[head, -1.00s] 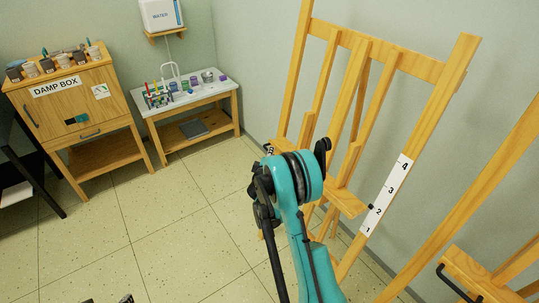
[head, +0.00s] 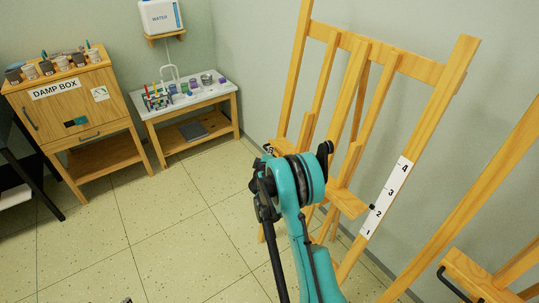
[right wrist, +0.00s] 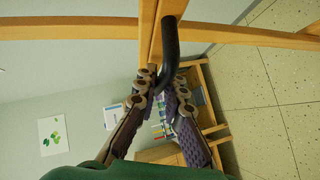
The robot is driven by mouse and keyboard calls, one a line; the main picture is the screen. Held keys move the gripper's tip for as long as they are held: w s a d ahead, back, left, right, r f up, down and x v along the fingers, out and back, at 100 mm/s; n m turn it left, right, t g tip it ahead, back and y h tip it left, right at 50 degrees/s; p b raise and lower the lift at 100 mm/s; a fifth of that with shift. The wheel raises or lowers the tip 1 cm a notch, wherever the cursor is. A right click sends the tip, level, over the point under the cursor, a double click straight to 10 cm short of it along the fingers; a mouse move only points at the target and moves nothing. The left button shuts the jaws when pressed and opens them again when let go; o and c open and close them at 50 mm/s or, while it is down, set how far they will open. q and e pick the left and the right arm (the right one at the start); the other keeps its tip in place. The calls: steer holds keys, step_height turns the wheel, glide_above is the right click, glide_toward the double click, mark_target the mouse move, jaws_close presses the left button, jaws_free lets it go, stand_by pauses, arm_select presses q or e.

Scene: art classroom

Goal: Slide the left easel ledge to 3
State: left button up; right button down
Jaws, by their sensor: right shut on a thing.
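The left easel (head: 446,85) stands at the right of the head view. Its wooden ledge (head: 346,201) crosses the frame, partly hidden by my right arm. A white scale strip (head: 386,197) numbered 1 to 4 runs up the right leg. The ledge's small black pointer (head: 372,206) sits by the 2, slightly above it and below the 3. My right gripper (right wrist: 163,86) is shut on the black ledge handle (right wrist: 170,42) in the right wrist view. In the head view my wrist hides its fingers. Only a dark sliver of my left gripper (head: 127,300) shows at the bottom edge.
A second easel (head: 472,278) with a black handle stands at the lower right. A damp box cabinet (head: 75,105) and a low table (head: 190,107) with art supplies stand at the back left. The tiled floor between is clear.

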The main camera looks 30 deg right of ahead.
step_height(320, 180, up, 9)
steer(key=d+p, duration=0.1)
steer(key=p, duration=0.2)
steer(key=shift+d, duration=0.3)
steer(key=c, duration=1.6)
jaws_free()
steer(key=shift+w+f, duration=0.1)
steer(key=v, duration=1.2)
